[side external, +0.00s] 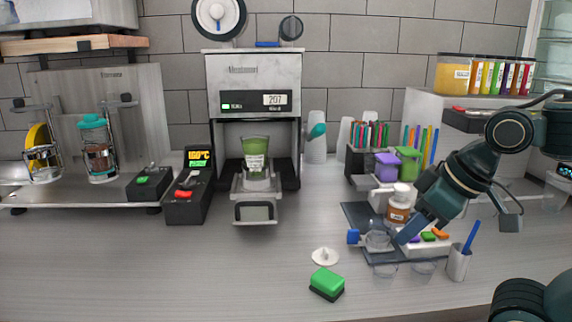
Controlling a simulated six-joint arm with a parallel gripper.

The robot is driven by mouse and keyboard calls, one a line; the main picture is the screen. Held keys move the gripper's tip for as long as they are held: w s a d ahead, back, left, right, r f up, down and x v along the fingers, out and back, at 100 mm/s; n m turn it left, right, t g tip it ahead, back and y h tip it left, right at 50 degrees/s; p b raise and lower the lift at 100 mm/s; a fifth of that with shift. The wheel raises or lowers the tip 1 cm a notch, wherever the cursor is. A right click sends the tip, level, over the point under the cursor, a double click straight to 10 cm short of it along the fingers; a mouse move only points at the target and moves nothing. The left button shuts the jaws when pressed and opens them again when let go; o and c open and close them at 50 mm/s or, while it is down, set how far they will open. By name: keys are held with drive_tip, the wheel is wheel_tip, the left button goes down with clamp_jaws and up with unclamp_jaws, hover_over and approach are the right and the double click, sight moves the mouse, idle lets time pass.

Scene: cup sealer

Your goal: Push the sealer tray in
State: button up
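The cup sealer (253,90) stands against the back wall, a grey and black machine with a lit display and a teal-ended lever at its right side. A clear cup of green drink (256,163) stands upright on the tray, below the sealing head. My gripper (401,237) is well to the right of the sealer, low over the dark mat beside a small clear cup. Its fingers are too small and overlapped to tell whether they are open.
A green sponge (327,281) and a white lid-like piece (325,257) lie on the counter front of centre. A black control box (188,196) stands left of the tray. A brown jar (398,209) and cups crowd the right. Counter in front of the handle is clear.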

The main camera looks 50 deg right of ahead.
drive_tip(key=shift+w+r+n, duration=0.15)
drive_tip(key=shift+w+n, duration=0.35)
drive_tip(key=shift+w, duration=0.6)
clamp_jaws()
drive_tip(key=w+f+n+t, duration=0.1)
drive_tip(key=w+f+n, duration=0.2)
drive_tip(key=w+n, duration=0.5)
drive_tip(key=w, duration=1.1)
drive_tip(key=shift+w+a+n+t+y, duration=0.3)
drive_tip(key=shift+w+a+n+t, duration=0.05)
drive_tip(key=shift+n+t, duration=0.05)
